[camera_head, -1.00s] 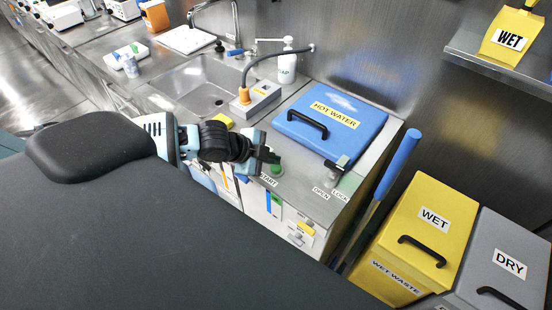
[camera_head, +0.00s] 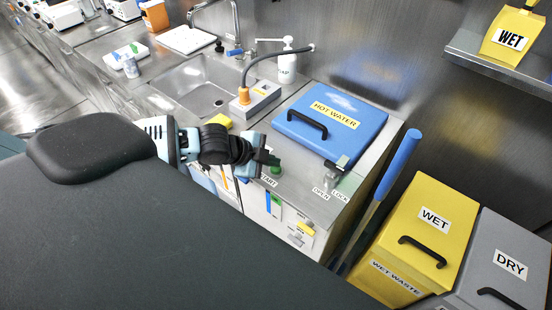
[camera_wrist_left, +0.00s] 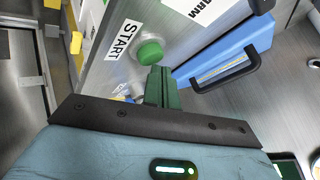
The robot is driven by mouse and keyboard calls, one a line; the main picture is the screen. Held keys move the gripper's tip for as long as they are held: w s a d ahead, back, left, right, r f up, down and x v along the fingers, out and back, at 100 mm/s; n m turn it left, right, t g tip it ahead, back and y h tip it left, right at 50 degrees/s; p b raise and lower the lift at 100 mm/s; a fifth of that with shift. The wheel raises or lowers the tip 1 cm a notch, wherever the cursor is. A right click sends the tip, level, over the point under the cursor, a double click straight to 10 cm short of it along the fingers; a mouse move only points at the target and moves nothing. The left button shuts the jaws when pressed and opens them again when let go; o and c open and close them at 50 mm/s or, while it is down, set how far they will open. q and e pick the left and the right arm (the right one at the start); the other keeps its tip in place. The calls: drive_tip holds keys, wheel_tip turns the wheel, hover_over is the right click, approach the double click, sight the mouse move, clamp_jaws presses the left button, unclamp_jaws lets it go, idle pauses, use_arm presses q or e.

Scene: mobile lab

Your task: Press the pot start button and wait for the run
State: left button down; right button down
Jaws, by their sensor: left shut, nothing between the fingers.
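The pot is a steel counter unit with a closed blue lid (camera_head: 330,118) labelled HOT WATER and a black handle. Its round green start button (camera_head: 276,170) sits by the START label at the front left of the steel top. The button also shows in the left wrist view (camera_wrist_left: 150,52), standing proud of the plate. My left gripper (camera_head: 270,158) is shut and empty, its fingertips close beside the button. In the left wrist view the closed fingers (camera_wrist_left: 161,84) end just short of the button's edge; I cannot tell whether they touch. My right gripper is out of view.
A latch (camera_head: 343,162) sits at the lid's front edge near the OPEN and LOCK labels. A sink (camera_head: 200,88) lies to the left, with a grey box (camera_head: 255,98) beside it. A blue-handled tool (camera_head: 398,165) and yellow wet-waste bin (camera_head: 432,220) stand right.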

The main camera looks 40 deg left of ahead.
use_arm(q)
drive_tip(key=shift+f, duration=0.2)
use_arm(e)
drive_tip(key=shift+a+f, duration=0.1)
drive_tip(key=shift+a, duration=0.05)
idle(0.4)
use_arm(q)
drive_tip(key=shift+f, duration=0.3)
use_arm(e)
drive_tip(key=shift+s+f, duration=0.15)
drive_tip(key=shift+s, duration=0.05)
use_arm(q)
drive_tip(key=shift+r, duration=0.1)
idle(0.3)
drive_tip(key=shift+r+p, duration=0.3)
drive_tip(key=shift+r, duration=0.6)
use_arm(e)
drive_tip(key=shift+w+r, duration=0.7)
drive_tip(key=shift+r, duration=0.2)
